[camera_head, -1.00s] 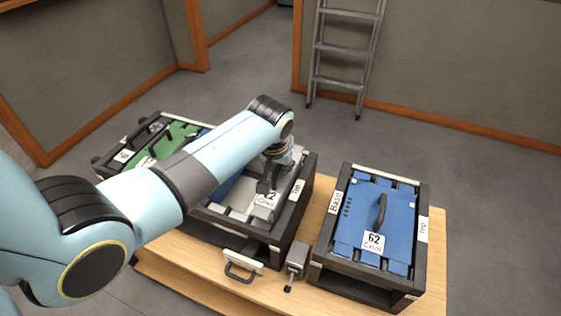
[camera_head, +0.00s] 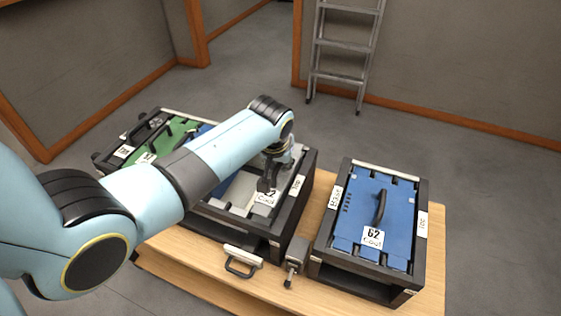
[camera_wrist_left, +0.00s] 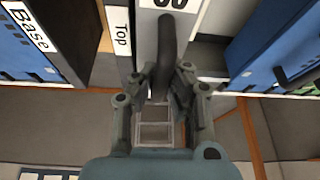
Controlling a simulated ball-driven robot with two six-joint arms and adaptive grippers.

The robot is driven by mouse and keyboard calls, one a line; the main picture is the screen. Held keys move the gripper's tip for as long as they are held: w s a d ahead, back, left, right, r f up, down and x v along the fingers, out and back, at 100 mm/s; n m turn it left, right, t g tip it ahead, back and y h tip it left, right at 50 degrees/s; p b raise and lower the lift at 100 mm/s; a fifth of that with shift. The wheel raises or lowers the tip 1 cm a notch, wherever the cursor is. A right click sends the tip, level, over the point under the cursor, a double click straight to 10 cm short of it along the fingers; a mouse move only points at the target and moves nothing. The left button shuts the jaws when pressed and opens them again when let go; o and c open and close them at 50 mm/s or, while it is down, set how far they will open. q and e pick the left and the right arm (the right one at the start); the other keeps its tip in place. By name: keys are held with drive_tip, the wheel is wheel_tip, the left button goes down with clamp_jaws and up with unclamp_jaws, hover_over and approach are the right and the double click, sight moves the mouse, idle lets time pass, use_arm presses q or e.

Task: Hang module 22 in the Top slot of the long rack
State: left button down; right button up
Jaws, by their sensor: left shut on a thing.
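The long rack (camera_head: 277,243) is a black frame on the wooden bench, mostly behind my left arm. My left gripper (camera_head: 266,184) is shut on the module's dark handle. In the left wrist view, the handle (camera_wrist_left: 167,45) stands between my fingers (camera_wrist_left: 160,88), and the Top label (camera_wrist_left: 121,38) is beside the module. I cannot tell how deep it sits. My right gripper is out of view.
Green (camera_head: 176,133) and blue modules lie further left in the long rack. A shorter rack (camera_head: 419,250) at right holds blue module 62 (camera_head: 368,205).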

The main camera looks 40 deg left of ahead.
use_arm(q)
drive_tip(key=shift+w+f+b, duration=0.1)
drive_tip(key=shift+f+b, duration=0.3)
drive_tip(key=shift+f, duration=0.05)
idle(0.4)
drive_tip(key=shift+f+b, duration=0.55)
drive_tip(key=shift+f, duration=0.25)
drive_tip(key=c, duration=1.4)
unclamp_jaws()
drive_tip(key=shift+s+f, duration=0.15)
drive_tip(key=shift+s, duration=0.05)
drive_tip(key=w+p+v, duration=0.1)
drive_tip(key=p+v, duration=0.2)
drive_tip(key=v, duration=0.3)
drive_tip(key=p+v, duration=0.3)
drive_tip(key=v, duration=0.3)
drive_tip(key=w+r+p+v, duration=0.1)
drive_tip(key=p+v, duration=0.1)
drive_tip(key=v, duration=0.4)
drive_tip(key=shift+w+a+r+p, duration=0.2)
drive_tip(key=shift+a+r+p, duration=0.15)
drive_tip(key=shift+p, duration=0.05)
